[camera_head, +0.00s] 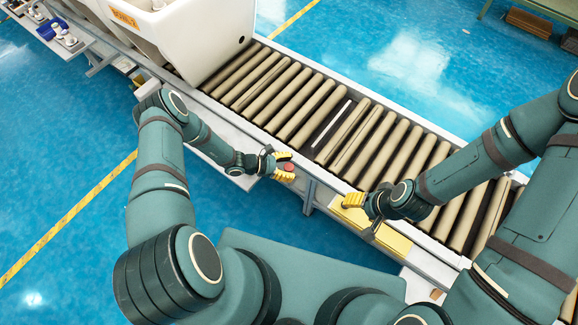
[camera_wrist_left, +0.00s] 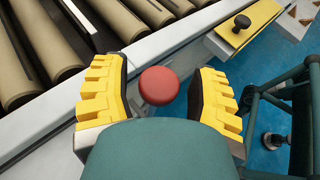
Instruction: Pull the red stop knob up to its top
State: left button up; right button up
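The red stop knob (camera_wrist_left: 159,86) is a round red cap at the conveyor's near edge. In the left wrist view it sits between the two yellow fingers of my left gripper (camera_wrist_left: 158,92), with a visible gap on each side. In the head view the knob (camera_head: 289,167) shows small between the fingers of my left gripper (camera_head: 283,167). My left gripper is open around the knob. The knob's stem and base are hidden. My right gripper (camera_head: 354,201) is over the conveyor's near edge, to the right of the knob; its finger opening is not clear.
The roller conveyor (camera_head: 290,98) runs diagonally behind the knob. A white toilet body (camera_head: 200,40) stands on it at the upper left. A yellow plate (camera_head: 392,238) with a black knob (camera_wrist_left: 242,22) lies along the near edge to the right. Blue floor is open beyond the conveyor.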

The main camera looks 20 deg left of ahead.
pick_arm(q)
grip_shut()
notch_tip(320, 180, up, 7)
jog(key=p, duration=0.4)
jog(key=shift+f, duration=0.2)
jog(key=shift+o, duration=1.7)
grip_release()
jog(key=shift+f, duration=0.1)
